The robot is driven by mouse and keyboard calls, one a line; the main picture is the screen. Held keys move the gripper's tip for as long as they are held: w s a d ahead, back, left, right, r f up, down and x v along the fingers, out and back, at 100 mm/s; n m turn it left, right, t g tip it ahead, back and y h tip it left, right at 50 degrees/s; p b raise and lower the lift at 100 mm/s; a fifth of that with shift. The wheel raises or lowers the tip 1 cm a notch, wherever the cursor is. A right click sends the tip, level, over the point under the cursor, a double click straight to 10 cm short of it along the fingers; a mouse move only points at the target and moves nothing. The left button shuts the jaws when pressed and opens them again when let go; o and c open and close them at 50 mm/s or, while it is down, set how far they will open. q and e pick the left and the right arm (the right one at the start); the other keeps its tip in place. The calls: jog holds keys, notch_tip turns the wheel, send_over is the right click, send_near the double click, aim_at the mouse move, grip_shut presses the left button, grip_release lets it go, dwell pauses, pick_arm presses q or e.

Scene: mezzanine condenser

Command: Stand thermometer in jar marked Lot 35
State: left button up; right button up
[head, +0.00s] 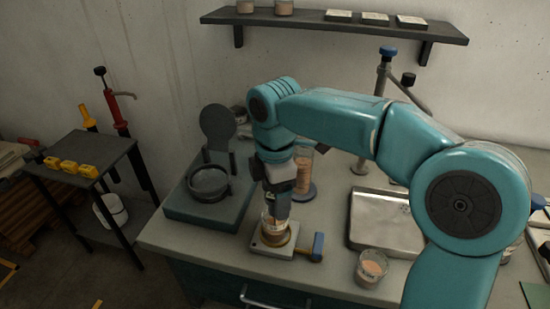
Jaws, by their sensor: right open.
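My right gripper (275,213) points down over a small glass jar (271,231) with brownish content, which stands on a brass ring on a pale block (265,250) with a blue knob. The gripper is open, and its fingers are at the jar's mouth; I cannot tell whether they touch it. Another glass jar (371,268) with pinkish-brown content stands at the bench's front, right of the block. No Lot 35 marking is legible on either jar. I cannot make out the thermometer. My left gripper is not in view.
A tall glass cylinder (304,172) on a blue base stands behind my gripper. A metal tray (384,243) lies to the right. A dark dish (207,192) sits on a stand at left. A wall shelf (330,24) holds jars and labelled boxes.

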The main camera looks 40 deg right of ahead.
notch_tip(320, 180, up, 13)
jog(key=p, duration=0.2)
jog(key=shift+p, duration=0.35)
dwell(0.4)
